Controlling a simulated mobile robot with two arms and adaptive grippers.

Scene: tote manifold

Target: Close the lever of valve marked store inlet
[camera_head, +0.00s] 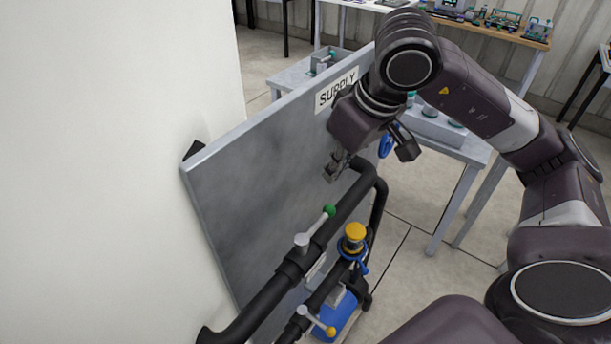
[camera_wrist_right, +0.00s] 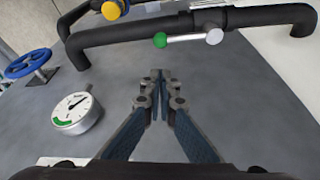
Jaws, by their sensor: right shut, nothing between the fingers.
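A lever with a green knob (camera_head: 329,211) sits on the upper black pipe (camera_head: 262,306) and lies roughly along it. It also shows in the right wrist view (camera_wrist_right: 186,39), beyond the fingertips. A second lever with a yellow knob (camera_head: 330,331) sits on the lower pipe and points across it. I cannot read any store inlet label, so I cannot tell which lever it marks. My right gripper (camera_head: 332,170) is near the panel, above and apart from the green-knobbed lever. In the right wrist view its fingers (camera_wrist_right: 160,76) are together and empty. My left gripper is not in view.
The grey panel (camera_head: 245,165) carries a SUPPLY sign (camera_head: 336,90). A gauge (camera_wrist_right: 76,113) and a blue handwheel (camera_wrist_right: 28,64) show in the right wrist view. A yellow-topped fitting (camera_head: 354,233) stands beside the pipes. A white wall (camera_head: 95,170) is left; a table stands behind.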

